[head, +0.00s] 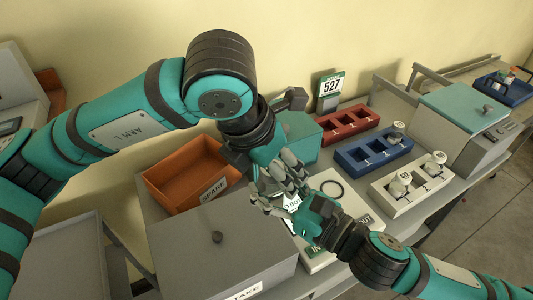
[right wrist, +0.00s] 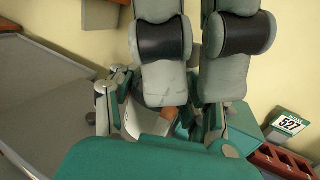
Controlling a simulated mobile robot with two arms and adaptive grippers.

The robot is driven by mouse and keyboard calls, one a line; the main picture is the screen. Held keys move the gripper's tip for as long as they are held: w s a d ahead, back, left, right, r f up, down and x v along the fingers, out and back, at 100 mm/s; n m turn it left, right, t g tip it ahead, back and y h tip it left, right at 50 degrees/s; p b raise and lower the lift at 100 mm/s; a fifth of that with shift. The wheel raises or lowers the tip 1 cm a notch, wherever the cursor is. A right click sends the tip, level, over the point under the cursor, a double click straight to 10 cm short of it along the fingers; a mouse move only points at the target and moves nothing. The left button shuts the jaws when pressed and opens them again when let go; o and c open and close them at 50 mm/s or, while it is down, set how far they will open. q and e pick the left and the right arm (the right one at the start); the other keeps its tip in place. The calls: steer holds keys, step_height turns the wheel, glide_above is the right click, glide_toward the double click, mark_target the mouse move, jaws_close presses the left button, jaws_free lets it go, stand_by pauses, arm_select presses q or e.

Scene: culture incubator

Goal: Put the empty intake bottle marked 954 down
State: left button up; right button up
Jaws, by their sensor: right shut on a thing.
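My right gripper (head: 272,198) comes in from the lower right and is shut on the intake bottle, which the fingers almost wholly hide. Its number cannot be read. My left gripper (head: 286,170) is close against the right one, just above it in the head view, and the fingers of the two overlap. I cannot tell whether the left jaws are open or shut. In the right wrist view my right gripper's fingers (right wrist: 192,80) fill the middle. Both grippers are over the bench, beside a pale board (head: 338,203) with a dark ring.
An orange SPARE tray (head: 165,178) stands left of the grippers, a grey lidded box (head: 225,255) in front. A teal box (head: 300,128) and a 527 sign (head: 331,86) are behind. Red (head: 347,120), blue (head: 370,150) and cream (head: 413,190) racks stand right; the blue and cream hold small bottles.

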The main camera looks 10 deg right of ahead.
arm_select(q)
steer(key=shift+d+f, duration=0.1)
steer(key=shift+f, duration=0.25)
steer(key=c, duration=1.3)
arm_select(e)
steer(key=o, duration=1.3)
